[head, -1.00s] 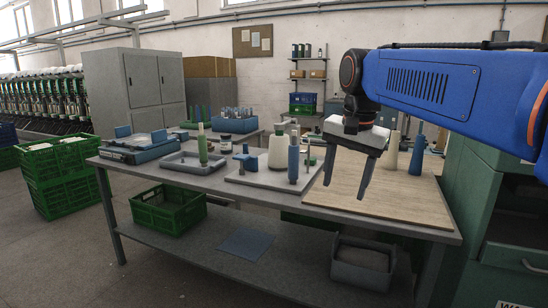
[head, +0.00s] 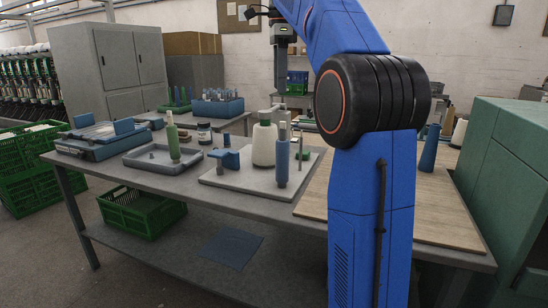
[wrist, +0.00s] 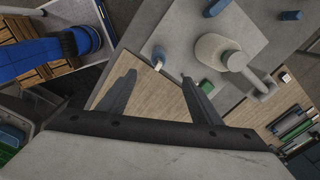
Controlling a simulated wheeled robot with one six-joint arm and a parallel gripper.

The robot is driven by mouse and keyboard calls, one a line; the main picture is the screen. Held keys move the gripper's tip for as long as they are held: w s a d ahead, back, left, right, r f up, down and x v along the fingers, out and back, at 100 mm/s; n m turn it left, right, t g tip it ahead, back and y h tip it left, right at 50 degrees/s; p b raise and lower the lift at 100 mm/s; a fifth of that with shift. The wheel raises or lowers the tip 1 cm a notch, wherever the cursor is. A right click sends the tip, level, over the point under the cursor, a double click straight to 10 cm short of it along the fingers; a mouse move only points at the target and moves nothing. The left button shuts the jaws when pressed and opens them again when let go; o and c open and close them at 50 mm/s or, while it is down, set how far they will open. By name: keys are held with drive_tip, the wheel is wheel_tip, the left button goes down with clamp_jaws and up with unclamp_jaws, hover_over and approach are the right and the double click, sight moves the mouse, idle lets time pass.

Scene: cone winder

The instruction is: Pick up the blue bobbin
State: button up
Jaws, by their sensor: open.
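The blue bobbin (head: 282,160) stands upright on the pale plate (head: 232,188), near its front right corner, beside a white cone (head: 264,145). In the wrist view, what looks like its pale top (wrist: 158,61) shows end-on near the plate's corner. My gripper (wrist: 158,79) is open and empty, its two fingers spread, with that top just beyond the fingertips and roughly midway between them. In the head view my arm stands in front of the table and its wrist end is at the top, behind the bobbin in the picture; the fingertips are hard to make out there.
A small green block (head: 303,155) and a blue fitting (head: 228,158) are on the plate. A green bobbin (head: 172,138) stands in a grey tray (head: 143,166) to the left. A wooden board (head: 440,215) lies right, with a blue cone (head: 429,148) behind.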

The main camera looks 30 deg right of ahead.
sight(282, 129)
wheel_tip(282, 129, down, 12)
drive_tip(key=shift+r, duration=0.15)
drive_tip(key=f, duration=0.4)
drive_tip(key=shift+s+d+f, duration=0.1)
drive_tip(key=shift+s+d, duration=0.2)
drive_tip(key=shift+d, duration=0.05)
drive_tip(key=shift+f, duration=0.65)
drive_tip(key=c, duration=1)
